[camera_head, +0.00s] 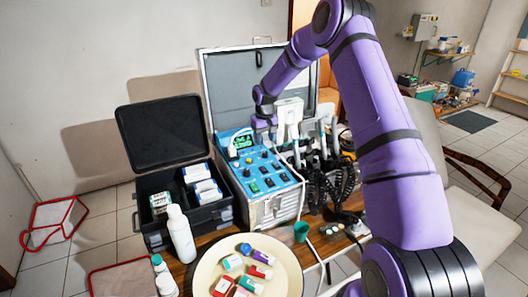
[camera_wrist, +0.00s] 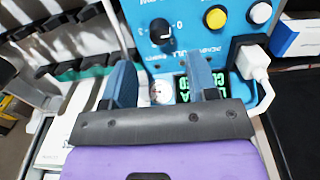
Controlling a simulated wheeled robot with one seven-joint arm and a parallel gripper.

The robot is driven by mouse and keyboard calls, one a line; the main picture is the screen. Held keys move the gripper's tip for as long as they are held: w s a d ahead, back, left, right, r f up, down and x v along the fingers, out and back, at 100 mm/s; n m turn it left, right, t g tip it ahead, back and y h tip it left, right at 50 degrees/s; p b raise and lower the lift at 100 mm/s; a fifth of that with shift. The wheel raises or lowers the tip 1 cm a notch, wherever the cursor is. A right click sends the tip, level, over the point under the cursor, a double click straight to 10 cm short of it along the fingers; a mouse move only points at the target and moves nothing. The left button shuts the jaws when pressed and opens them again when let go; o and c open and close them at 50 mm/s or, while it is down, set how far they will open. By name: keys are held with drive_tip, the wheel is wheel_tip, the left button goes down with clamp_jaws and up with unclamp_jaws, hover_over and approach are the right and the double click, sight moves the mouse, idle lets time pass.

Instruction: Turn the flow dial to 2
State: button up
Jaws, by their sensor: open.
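The blue control panel (camera_head: 262,163) is on the front of a metal dental unit, with several small dark knobs. In the wrist view, a black dial (camera_wrist: 161,32) with a pale pointer mark sits on the blue panel (camera_wrist: 190,50); a 0 and a 3 show beside it. Its label is too blurred to read, so I cannot be sure it is the flow dial. The dial lies beyond the fingertips. In the head view my gripper (camera_head: 263,118) is above the panel's upper part.
A yellow button (camera_wrist: 215,18), a white button (camera_wrist: 260,13) and a white plug (camera_wrist: 253,62) are right of the dial. A round gauge (camera_wrist: 161,92) and a green display (camera_wrist: 182,90) show between the fingers. Hoses and handpieces (camera_head: 335,170) crowd the unit's right side.

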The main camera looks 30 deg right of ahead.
sight(265, 152)
wheel_tip(265, 152, down, 6)
drive_tip(key=shift+f, duration=0.1)
idle(0.4)
drive_tip(key=c, duration=0.9)
